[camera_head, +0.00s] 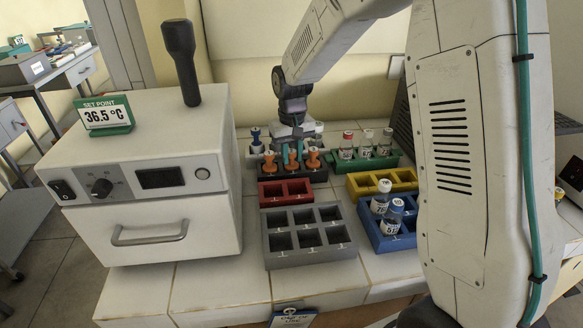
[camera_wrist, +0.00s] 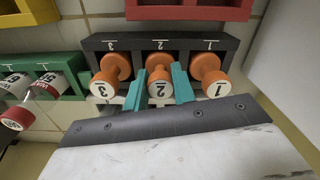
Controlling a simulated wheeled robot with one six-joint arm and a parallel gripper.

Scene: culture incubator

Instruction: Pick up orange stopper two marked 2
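Orange stopper two (camera_wrist: 160,82), with a white cap marked 2, stands in the middle slot of a black rack (camera_wrist: 205,43). It also shows in the head view (camera_head: 292,162), partly hidden by my gripper. Orange stopper three (camera_wrist: 109,78) and orange stopper one (camera_wrist: 210,75) stand on either side of it in the same rack. My gripper (camera_wrist: 159,75) has its two teal fingers on either side of stopper two, with narrow gaps beside it, and looks open. In the head view my gripper (camera_head: 291,150) is low over the rack.
A white incubator (camera_head: 150,170) stands at left. Red (camera_head: 285,191), grey (camera_head: 310,240), yellow (camera_head: 360,184) and blue (camera_head: 382,238) racks lie in front of and beside the black one. A green rack (camera_head: 372,161) holds several vials.

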